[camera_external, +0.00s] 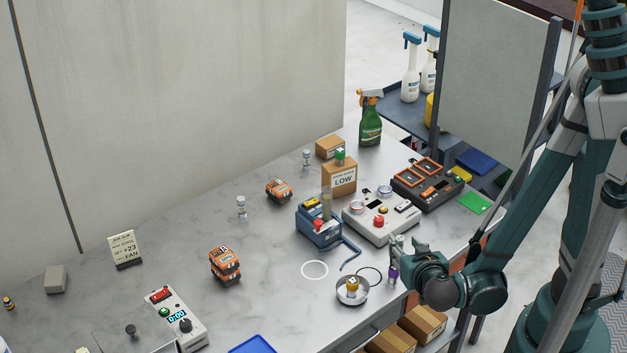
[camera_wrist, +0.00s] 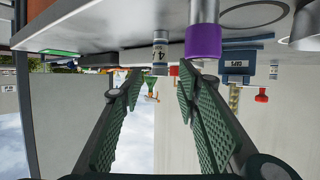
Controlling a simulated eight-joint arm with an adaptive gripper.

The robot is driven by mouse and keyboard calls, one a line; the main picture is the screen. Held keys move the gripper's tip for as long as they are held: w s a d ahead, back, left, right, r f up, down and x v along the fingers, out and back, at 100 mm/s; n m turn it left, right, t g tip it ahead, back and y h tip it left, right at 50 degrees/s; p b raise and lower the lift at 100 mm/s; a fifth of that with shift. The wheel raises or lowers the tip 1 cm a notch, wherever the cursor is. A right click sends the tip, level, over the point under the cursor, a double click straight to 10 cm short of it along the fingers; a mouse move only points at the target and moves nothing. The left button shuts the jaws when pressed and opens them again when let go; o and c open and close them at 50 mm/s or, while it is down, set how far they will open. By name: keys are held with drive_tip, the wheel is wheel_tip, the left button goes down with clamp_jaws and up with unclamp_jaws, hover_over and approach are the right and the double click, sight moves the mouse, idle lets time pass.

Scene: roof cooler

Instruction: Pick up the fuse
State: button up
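Several small pale cylinders that look like fuses stand upright; the frames do not show which one the task names. One cylinder with a purple end (camera_external: 393,273) is at the table's front edge beside my gripper (camera_external: 407,248). Its purple end (camera_wrist: 203,42) is large and near in the wrist view, by the right finger. A labelled cylinder (camera_wrist: 160,48) shows farther off, between the fingertips. Two others stand farther back, at the table's middle (camera_external: 241,207) and toward the rear (camera_external: 306,160). My gripper (camera_wrist: 158,76) is open, level and empty; neither cylinder is clearly between its pads.
A blue device (camera_external: 320,226), a grey control box (camera_external: 381,219) and a dark switch box (camera_external: 428,185) stand behind my gripper. A small round dish (camera_external: 352,300) sits left of it. A LOW carton (camera_external: 339,177) is farther back. Clear tabletop lies at the middle left.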

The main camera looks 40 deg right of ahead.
sight(401, 241)
drive_tip(key=shift+w, duration=0.1)
drive_tip(key=shift+b+x, duration=0.6)
drive_tip(key=shift+x, duration=1.8)
drive_tip(key=shift+c, duration=0.5)
drive_tip(key=c, duration=0.9)
